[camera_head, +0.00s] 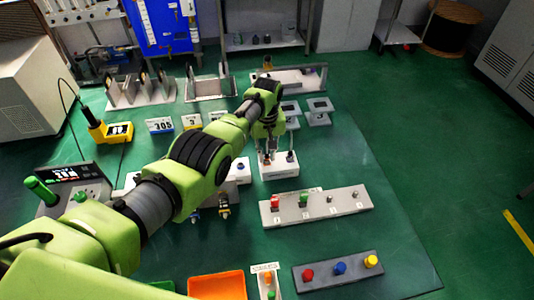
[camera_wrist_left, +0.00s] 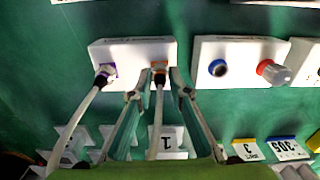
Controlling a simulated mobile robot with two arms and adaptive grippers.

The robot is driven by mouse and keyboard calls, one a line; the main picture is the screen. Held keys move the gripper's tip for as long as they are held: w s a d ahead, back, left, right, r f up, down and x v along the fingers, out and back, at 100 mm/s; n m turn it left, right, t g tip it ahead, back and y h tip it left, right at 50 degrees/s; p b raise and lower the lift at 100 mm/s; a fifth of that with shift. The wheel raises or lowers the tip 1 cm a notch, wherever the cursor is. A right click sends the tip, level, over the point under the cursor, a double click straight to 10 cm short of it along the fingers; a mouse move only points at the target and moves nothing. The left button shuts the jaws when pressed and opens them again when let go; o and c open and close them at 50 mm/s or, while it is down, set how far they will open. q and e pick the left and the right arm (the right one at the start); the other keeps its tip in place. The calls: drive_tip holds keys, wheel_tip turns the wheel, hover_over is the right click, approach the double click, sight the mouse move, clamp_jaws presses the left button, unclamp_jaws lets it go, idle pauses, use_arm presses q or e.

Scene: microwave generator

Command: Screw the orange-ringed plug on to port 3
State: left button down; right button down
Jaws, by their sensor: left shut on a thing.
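The orange-ringed plug (camera_wrist_left: 159,66) meets the face of a white box (camera_wrist_left: 132,50) in the wrist view, and its pale cable trails down. My left gripper (camera_wrist_left: 158,88) is shut on it, with one finger on each side. In the head view my left gripper (camera_head: 268,150) reaches down over the same white box (camera_head: 278,171), and the plug is mostly hidden by it. A purple-ringed plug (camera_wrist_left: 105,71) with its own cable sits on the same box beside it. A grey strip (camera_head: 345,205) with numbered posts carries a red and a green cap; its higher digits are too small to read.
Another white box (camera_wrist_left: 236,48) with blue and red knobs stands beside the plug's box. A panel of coloured buttons (camera_head: 338,270) and an orange tray (camera_head: 217,287) lie at the front. Number plates and grey brackets stand behind. Bare green mat (camera_head: 360,165) lies to the right.

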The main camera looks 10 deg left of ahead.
sight(267, 154)
use_arm(q)
drive_tip(key=shift+w+r+n, duration=0.1)
drive_tip(key=shift+n, duration=0.5)
drive_tip(key=c, duration=1.9)
unclamp_jaws()
wheel_tip(267, 154, up, 12)
drive_tip(key=shift+f, duration=0.1)
